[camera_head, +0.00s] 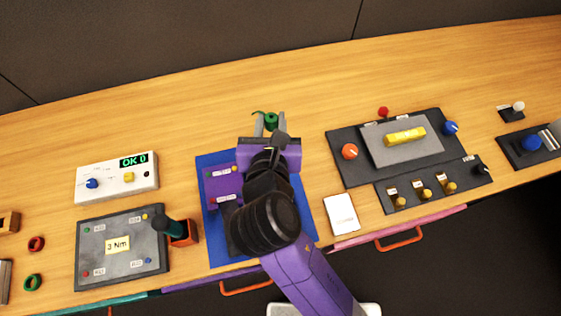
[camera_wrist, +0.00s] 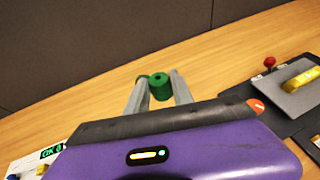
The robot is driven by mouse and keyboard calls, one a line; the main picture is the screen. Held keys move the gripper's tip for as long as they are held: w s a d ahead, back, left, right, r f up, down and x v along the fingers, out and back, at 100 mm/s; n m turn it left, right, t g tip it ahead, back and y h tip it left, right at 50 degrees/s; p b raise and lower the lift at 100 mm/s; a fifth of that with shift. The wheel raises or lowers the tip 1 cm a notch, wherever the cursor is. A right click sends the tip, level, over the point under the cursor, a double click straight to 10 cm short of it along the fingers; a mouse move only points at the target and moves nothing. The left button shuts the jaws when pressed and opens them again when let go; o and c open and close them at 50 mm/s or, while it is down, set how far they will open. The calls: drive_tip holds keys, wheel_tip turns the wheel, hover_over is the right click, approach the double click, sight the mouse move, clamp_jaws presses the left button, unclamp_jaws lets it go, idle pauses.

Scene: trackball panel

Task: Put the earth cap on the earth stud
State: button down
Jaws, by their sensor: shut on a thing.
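My gripper (camera_wrist: 159,92) is shut on a green cap (camera_wrist: 159,82), a short cylinder with a dark hole in its end. In the head view, the cap (camera_head: 271,121) shows between the fingertips, over bare wood beyond the blue mat. A second green piece (camera_wrist: 142,79) shows beside it at the left finger; I cannot tell whether it is part of the cap. No earth stud can be made out for certain. A grey plate (camera_head: 98,256) marked "3 Nm" has small coloured points at its corners, one green (camera_head: 87,230). My arm hides part of the mat.
A purple unit (camera_head: 222,181) stands on the blue mat (camera_head: 216,253), partly behind my arm. A white box (camera_head: 117,187) reading "OK 0" stands left. A dark panel (camera_head: 350,174) with knobs stands right. Green (camera_head: 33,282) and red (camera_head: 37,244) rings lie far left. The back table is clear.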

wheel_tip(320, 180, down, 19)
drive_tip(key=shift+d+f+b, duration=0.1)
drive_tip(key=shift+b, duration=1)
drive_tip(key=shift+f, duration=0.15)
drive_tip(key=c, duration=1.1)
unclamp_jaws()
drive_tip(key=shift+r, duration=0.25)
drive_tip(key=v, duration=1.2)
